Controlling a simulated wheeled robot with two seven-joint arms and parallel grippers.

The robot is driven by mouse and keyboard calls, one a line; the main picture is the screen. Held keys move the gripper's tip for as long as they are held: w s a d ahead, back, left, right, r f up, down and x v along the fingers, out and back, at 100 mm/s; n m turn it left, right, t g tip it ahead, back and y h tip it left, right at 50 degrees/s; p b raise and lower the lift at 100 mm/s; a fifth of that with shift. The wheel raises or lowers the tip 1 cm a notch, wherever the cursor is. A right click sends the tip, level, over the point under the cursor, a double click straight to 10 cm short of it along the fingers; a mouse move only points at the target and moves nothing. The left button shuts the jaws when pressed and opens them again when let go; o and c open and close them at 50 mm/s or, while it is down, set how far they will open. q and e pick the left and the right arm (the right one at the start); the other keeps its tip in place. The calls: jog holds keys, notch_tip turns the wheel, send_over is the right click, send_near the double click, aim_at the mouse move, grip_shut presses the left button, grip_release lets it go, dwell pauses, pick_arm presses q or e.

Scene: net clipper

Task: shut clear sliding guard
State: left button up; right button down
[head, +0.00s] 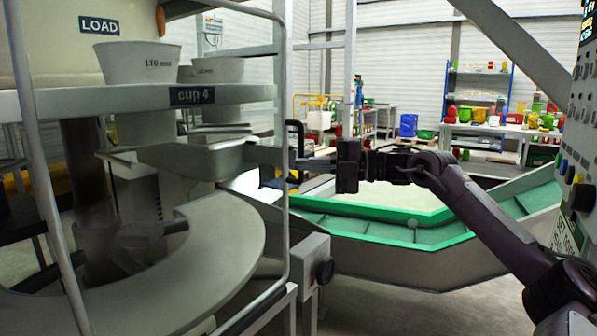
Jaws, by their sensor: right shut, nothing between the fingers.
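The clear sliding guard (285,232) shows as a rounded metal tube frame in the left half of the head view, with a see-through pane. It stands in front of the round machine table with the cups. A dark handle (299,132) sits at the guard's right edge. My right gripper (297,166) reaches in from the right and is shut and empty. Its fingertips are at the handle and the guard's right edge; I cannot tell whether they touch. How far the guard stands open is not clear. My left gripper is out of view.
Behind the guard are a cup (140,62) marked 110 mm, a plate marked cup 4 (192,95) and a curved grey tray (215,240). A green-edged conveyor trough (400,258) lies below my right arm. A control panel (580,150) stands at the right edge.

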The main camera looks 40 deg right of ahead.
jog(key=shift+d+r, duration=0.15)
jog(key=shift+d, duration=0.05)
dwell(0.5)
jog(key=shift+r, duration=0.1)
